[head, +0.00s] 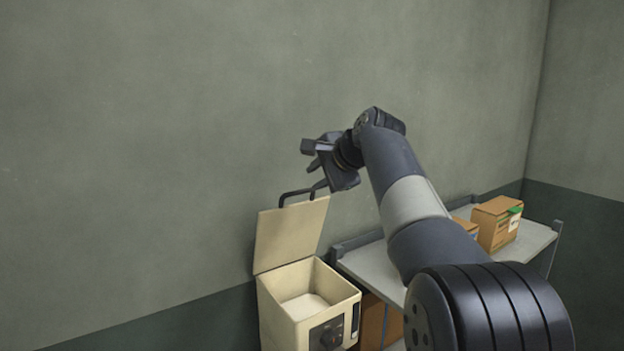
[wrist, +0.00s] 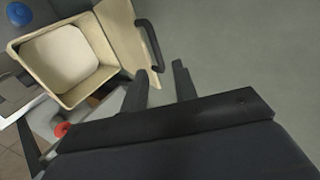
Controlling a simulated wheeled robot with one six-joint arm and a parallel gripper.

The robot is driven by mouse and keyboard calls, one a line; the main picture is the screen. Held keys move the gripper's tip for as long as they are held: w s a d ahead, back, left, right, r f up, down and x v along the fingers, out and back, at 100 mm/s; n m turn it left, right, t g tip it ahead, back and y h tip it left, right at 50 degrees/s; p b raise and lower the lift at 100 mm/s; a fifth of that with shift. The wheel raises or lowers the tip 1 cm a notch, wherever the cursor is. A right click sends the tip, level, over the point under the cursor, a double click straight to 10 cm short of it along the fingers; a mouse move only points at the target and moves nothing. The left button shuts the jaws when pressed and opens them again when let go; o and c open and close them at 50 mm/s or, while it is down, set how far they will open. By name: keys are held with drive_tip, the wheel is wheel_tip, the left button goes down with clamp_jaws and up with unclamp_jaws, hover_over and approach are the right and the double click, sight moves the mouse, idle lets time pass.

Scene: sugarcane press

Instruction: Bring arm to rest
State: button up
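My gripper (head: 312,158) is raised beside the wall, above the cream press box (head: 309,315). In the wrist view its two dark fingers (wrist: 160,75) are apart with nothing between them. The box's lid (head: 289,236) stands open and upright at the back. Its dark handle (head: 303,192) is just below my gripper in the head view; the wrist view shows the handle (wrist: 150,45) just beyond the fingertips, outside the gap. Whether a finger touches it is not clear. The open box shows a pale inside (wrist: 58,58).
A grey shelf table (head: 365,263) stands right of the box, partly hidden by my arm. A cardboard carton (head: 497,222) with a green mark sits on it. In the wrist view there is a blue round thing (wrist: 18,14) and a red one (wrist: 62,129). The wall is close behind.

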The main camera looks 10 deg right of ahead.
sight(299, 191)
drive_tip(key=p+x, duration=0.2)
drive_tip(key=x, duration=0.9)
drive_tip(key=shift+p, duration=0.4)
drive_tip(key=shift+f, duration=0.25)
